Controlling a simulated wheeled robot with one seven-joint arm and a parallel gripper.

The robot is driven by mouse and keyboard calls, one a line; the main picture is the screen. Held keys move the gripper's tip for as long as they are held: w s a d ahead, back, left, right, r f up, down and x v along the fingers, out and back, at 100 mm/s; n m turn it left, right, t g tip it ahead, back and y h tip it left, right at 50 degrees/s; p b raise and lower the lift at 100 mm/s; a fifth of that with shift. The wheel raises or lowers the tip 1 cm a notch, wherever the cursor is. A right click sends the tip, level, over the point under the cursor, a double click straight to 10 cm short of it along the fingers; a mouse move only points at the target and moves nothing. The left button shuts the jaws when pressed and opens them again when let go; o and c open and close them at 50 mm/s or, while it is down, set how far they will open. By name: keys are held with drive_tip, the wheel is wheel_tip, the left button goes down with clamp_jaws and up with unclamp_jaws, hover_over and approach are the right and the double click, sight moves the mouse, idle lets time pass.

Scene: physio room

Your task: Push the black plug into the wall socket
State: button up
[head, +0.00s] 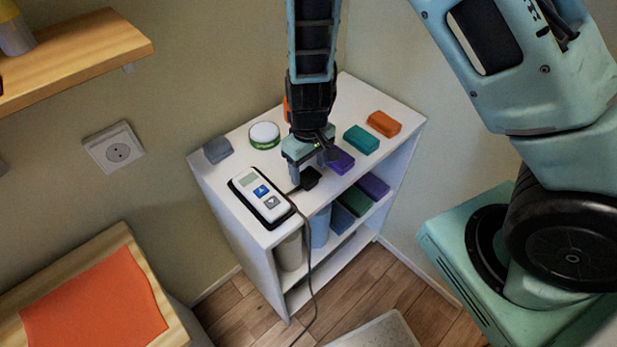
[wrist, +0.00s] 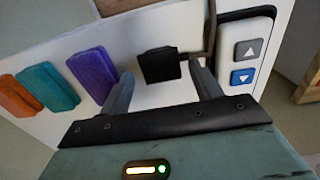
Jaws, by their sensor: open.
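The black plug (head: 309,178) lies on top of the white shelf unit (head: 228,184), its cable running toward the handset and down the front of the shelf. In the wrist view the plug (wrist: 159,65) sits ahead of and between my two fingertips. My gripper (head: 308,172) is open and points down at the shelf top beside the plug; in the wrist view its fingers (wrist: 164,82) stand apart with nothing held. The wall socket (head: 118,153) is a white square plate on the wall at the left, empty. The plug's pins cannot be made out.
A white and black handset (head: 260,193) lies left of the plug. Purple (head: 341,161), teal (head: 361,140) and orange (head: 384,123) blocks, a round tin (head: 264,135) and a grey block (head: 217,150) share the top. A wooden wall shelf (head: 85,55) juts out above the socket.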

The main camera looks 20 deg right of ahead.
sight(309, 175)
drive_tip(key=shift+f, duration=1.75)
drive_tip(key=shift+c, duration=0.3)
drive_tip(key=c, duration=0.7)
drive_tip(key=shift+c, duration=0.2)
wheel_tip(309, 175, up, 10)
